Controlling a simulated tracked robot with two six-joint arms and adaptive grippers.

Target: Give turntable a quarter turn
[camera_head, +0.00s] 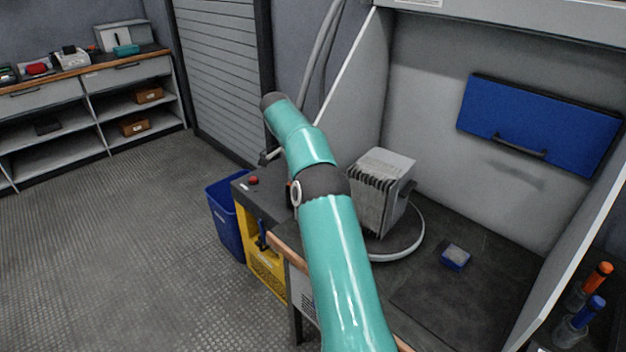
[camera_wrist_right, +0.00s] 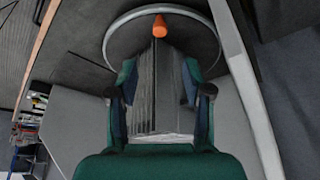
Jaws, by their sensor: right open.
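The turntable (camera_head: 400,248) is a round disc with a pale rim on the dark bench in the booth. A grey finned block (camera_head: 384,188) stands on it. The right wrist view shows the turntable's rim (camera_wrist_right: 112,42) at the top, with an orange peg (camera_wrist_right: 160,26) near it. My right gripper (camera_wrist_right: 160,78) is open. The grey block (camera_wrist_right: 152,100) shows between its fingers; I cannot tell whether they touch it. In the head view a teal arm of mine crosses in front of the turntable and hides its left part. My left gripper is not in view.
A small blue box (camera_head: 455,256) lies on the bench right of the turntable. The booth has a slanted left wall and a blue panel (camera_head: 540,125) at the back. A red button (camera_head: 253,180) is on a yellow-fronted unit, beside a blue bin (camera_head: 226,215).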

